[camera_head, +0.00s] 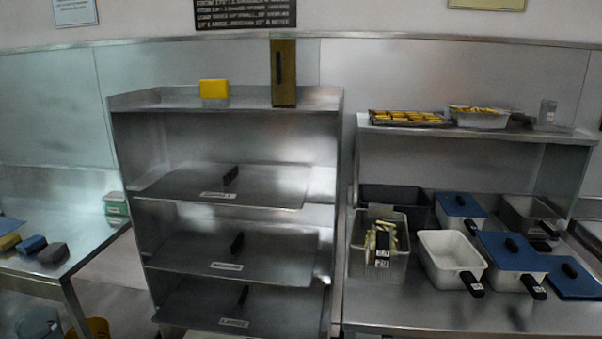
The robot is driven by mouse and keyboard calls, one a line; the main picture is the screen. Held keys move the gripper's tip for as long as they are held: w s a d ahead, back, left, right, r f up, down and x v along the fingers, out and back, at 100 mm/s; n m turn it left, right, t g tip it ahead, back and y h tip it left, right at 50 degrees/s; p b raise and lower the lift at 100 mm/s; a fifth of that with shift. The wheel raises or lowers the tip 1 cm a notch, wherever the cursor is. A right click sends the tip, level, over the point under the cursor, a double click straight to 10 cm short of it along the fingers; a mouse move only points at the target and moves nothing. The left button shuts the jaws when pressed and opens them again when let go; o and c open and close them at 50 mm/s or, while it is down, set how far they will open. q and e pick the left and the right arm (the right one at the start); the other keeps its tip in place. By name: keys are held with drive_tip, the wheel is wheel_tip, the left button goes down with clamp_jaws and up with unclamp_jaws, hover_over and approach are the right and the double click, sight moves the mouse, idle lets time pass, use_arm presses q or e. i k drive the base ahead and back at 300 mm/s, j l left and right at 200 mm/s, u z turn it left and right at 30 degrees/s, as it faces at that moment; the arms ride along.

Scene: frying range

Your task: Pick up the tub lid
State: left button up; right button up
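Blue lids with dark knobs are among the tubs on the right steel counter. One blue lid (510,261) covers a white tub (508,279) with a black handle. Another blue lid (574,285) is at the right, and seems to lie flat on the counter. A third blue lid (452,203) sits on a tub further back. An open white tub (446,277) with a black handle stands left of the front covered tub. I cannot tell which lid the task means. Neither of my grippers shows.
A clear bin (362,262) with packets and other containers share the counter (420,316); its front strip is clear. A steel rack (118,125) with dark-handled, labelled panels stands in the middle. A left table (85,238) holds sponge-like blocks.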

sight(571, 278)
drive_tip(key=z, duration=1.65)
drive_tip(key=j+z, duration=0.25)
drive_tip(key=i, duration=0.05)
